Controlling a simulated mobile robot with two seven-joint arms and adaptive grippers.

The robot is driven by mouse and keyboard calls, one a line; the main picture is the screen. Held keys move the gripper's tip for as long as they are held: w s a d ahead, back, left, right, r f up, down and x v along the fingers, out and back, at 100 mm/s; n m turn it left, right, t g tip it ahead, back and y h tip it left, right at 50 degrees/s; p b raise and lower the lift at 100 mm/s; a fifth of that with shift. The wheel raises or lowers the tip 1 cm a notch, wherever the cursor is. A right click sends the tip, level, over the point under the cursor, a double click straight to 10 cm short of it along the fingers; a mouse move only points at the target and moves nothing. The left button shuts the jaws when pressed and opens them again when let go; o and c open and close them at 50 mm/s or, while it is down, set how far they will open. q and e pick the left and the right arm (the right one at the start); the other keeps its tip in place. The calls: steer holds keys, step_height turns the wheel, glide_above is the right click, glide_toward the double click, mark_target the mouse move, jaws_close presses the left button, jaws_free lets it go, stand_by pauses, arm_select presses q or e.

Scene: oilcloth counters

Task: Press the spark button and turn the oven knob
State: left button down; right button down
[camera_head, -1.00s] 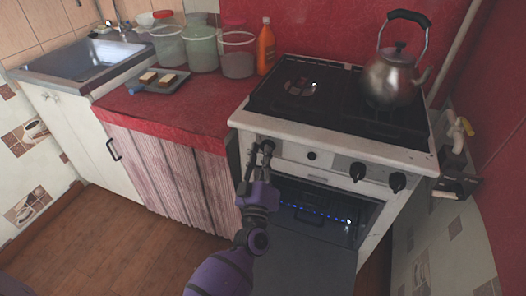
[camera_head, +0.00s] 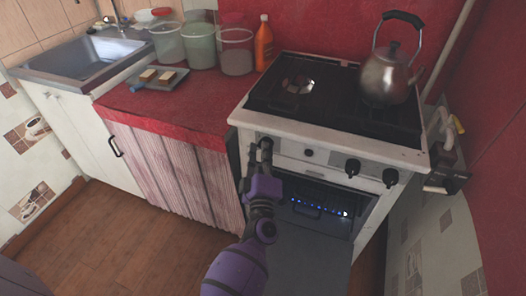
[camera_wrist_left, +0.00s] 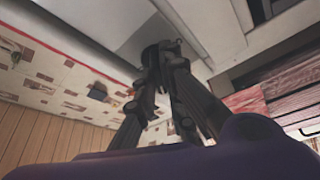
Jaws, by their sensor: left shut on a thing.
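The white stove (camera_head: 285,128) has a front panel with a small dark round button (camera_head: 308,153) and two black knobs (camera_head: 353,167) (camera_head: 390,177) to its right. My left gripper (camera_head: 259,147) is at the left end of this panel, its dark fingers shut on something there. The fingers hide it; by its place it is the oven knob. In the left wrist view the fingertips (camera_wrist_left: 162,48) meet close together against the pale panel. The oven (camera_head: 318,203) stands open below, with a row of blue flames (camera_head: 322,207) inside. My right gripper is not in view.
A metal kettle (camera_head: 388,78) stands on the hob at the right. The red counter (camera_head: 190,113) to the left holds a small tray (camera_head: 160,80), several tubs and an orange bottle (camera_head: 264,45). The lowered oven door (camera_head: 310,262) fills the space below the oven.

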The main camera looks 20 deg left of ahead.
arm_select(q)
steer(key=shift+w+a+r, duration=0.15)
steer(key=shift+r, duration=0.35)
steer(key=c, duration=1.8)
jaws_free()
steer(key=shift+c, duration=0.2)
steer(key=shift+f, duration=0.25)
steer(key=v, duration=1.2)
